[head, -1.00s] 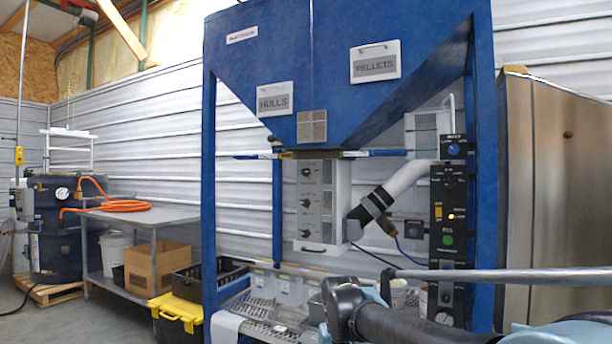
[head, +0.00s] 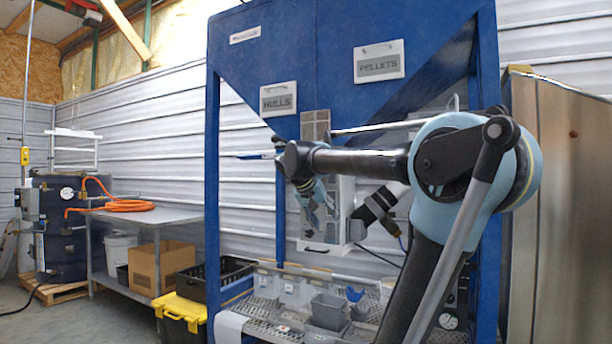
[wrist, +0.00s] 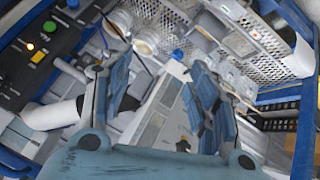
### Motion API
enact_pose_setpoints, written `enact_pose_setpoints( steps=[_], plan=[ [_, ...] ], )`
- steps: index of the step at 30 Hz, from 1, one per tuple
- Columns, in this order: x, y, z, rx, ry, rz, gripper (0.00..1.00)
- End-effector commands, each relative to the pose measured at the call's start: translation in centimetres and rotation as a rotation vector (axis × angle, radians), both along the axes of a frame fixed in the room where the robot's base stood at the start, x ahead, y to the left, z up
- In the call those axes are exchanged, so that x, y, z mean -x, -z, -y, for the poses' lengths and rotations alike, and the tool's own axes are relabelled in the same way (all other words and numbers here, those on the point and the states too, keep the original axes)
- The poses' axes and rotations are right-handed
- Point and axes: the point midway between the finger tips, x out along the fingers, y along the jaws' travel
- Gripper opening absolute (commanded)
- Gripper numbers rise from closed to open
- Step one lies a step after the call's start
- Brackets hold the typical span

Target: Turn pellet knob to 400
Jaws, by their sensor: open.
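The light grey control box (head: 345,215) hangs under the blue hopper. Its knob face is largely hidden by my arm in the head view, so I cannot tell which knob is the pellet knob or read its setting. My gripper (head: 320,200) is in front of this box. In the wrist view, the gripper (wrist: 158,95) is open and empty, with two blue-grey fingers spread apart.
The PELLETS sign (head: 378,61) and HULLS sign (head: 278,99) are on the hopper. A black panel (wrist: 35,50) with a green button is left in the wrist view. A dark-banded pipe (head: 375,205) is right of the box. A perforated shelf with bins (head: 328,312) lies below.

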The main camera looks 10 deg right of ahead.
Motion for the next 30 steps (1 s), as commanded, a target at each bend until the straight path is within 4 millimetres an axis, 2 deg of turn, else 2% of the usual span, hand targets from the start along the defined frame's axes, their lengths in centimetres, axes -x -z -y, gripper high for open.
enact_pose_setpoints(
  steps=[1,3,9,12,15,18,22,30],
  plan=[
    [-2.1,-2.5,-1.0,0.02,0.007,0.04,0.54],
    [-4.8,-5.8,-2.2,0.044,0.022,0.107,0.54],
    [-11.6,-14.7,-6.6,0.091,0.048,0.304,0.54],
    [-14.1,-18.1,-8.7,0.101,0.053,0.389,0.54],
    [-15.8,-20.5,-10.4,0.106,0.054,0.452,0.54],
    [-16.8,-21.9,-11.5,0.107,0.053,0.492,0.54],
    [-17.4,-22.6,-11.9,0.108,0.053,0.515,0.54],
    [-19.8,-21.3,-9.8,0.108,0.056,0.514,0.54]
  ],
)
